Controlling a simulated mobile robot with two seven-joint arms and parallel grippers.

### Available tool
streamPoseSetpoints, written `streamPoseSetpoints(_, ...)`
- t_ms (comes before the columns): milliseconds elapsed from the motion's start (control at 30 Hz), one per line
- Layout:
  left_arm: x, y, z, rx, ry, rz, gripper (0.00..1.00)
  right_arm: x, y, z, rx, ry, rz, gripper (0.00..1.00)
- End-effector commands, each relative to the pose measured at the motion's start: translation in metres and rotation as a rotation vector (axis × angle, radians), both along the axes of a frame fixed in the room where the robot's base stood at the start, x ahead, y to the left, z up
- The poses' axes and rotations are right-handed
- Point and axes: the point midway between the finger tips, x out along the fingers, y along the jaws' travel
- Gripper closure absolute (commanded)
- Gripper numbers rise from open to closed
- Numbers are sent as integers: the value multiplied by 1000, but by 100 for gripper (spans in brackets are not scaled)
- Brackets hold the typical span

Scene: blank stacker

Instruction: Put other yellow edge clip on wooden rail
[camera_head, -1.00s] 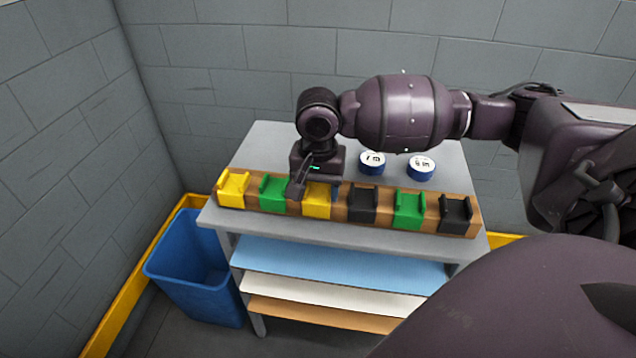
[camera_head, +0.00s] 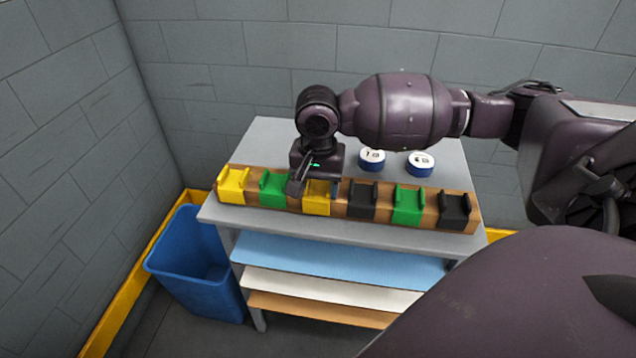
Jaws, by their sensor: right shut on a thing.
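The wooden rail (camera_head: 383,205) lies along the front of the grey table. A yellow edge clip (camera_head: 233,184) sits on its left end. The other yellow edge clip (camera_head: 317,196) is at the rail, third from the left, between a green clip (camera_head: 273,189) and a black clip (camera_head: 362,199). My right gripper (camera_head: 316,190) points down over this clip, with its fingers on either side, shut on it. The clip's upper part is partly hidden by the gripper. My left gripper is not in view.
Another green clip (camera_head: 408,206) and a black clip (camera_head: 454,210) sit farther right on the rail. Two blue-and-white round items (camera_head: 420,164) stand behind the rail. A blue bin (camera_head: 197,265) is left of the table. Colored boards (camera_head: 335,264) lie below the tabletop.

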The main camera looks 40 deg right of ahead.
Motion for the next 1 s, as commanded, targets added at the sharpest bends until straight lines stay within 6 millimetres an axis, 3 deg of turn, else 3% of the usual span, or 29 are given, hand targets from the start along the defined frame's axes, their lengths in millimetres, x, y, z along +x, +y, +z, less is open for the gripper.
streamPoseSetpoints(100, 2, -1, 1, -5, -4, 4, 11, 0, 0, 0, 0, 0, 0, 62)
streamPoseSetpoints(133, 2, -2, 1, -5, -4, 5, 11, 0, 0, -1, 0, 0, 0, 36)
streamPoseSetpoints(300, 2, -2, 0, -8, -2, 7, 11, 0, 0, -1, 0, 0, 0, 11)
streamPoseSetpoints(667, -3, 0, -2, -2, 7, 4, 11, 0, 0, 1, 0, -1, 0, 11)
streamPoseSetpoints(1000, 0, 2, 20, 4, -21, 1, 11, 1, 0, 61, 1, -10, 0, 11)
